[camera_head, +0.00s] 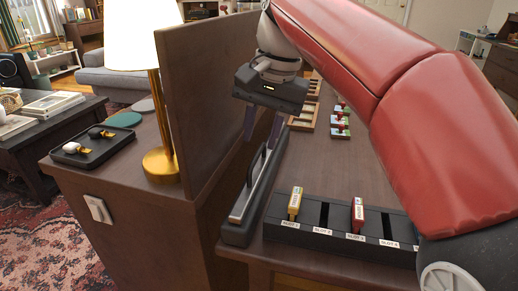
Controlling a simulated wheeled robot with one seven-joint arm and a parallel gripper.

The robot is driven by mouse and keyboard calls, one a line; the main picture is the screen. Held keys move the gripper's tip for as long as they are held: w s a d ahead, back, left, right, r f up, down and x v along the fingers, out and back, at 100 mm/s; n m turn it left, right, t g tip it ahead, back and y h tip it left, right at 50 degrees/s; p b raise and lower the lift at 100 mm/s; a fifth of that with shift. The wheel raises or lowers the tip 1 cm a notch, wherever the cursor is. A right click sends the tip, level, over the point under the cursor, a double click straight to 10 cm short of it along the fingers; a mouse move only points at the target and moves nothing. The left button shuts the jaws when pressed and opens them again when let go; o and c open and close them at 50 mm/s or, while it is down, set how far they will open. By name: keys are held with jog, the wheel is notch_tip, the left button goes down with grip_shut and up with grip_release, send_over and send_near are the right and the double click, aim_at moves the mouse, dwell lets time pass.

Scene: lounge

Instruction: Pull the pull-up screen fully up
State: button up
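The pull-up screen's long dark case (240,232) lies on the brown table, against the tall wooden panel. A silver bar (243,205) runs along its top, with a black upright handle (256,166) on it. The bar sits low on the case and no screen sheet shows above it. My gripper (260,142) points down just above the handle. Its two fingers are apart, with nothing visible between them. I cannot tell whether the fingertips reach the handle's top.
The tall wooden panel (205,95) stands close left of my gripper. A gold lamp (160,165) and a dark tray (90,147) are left of it. A black slotted rack (325,234) with yellow and red tagged pieces stands right of the case. Wooden trays (304,116) lie farther back.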

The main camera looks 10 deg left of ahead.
aim_at(256, 156)
jog(key=shift+a+f, duration=0.15)
jog(key=shift+f, duration=0.7)
jog(key=shift+a+f, duration=0.15)
jog(key=shift+f, duration=0.65)
jog(key=shift+c, duration=0.3)
grip_shut()
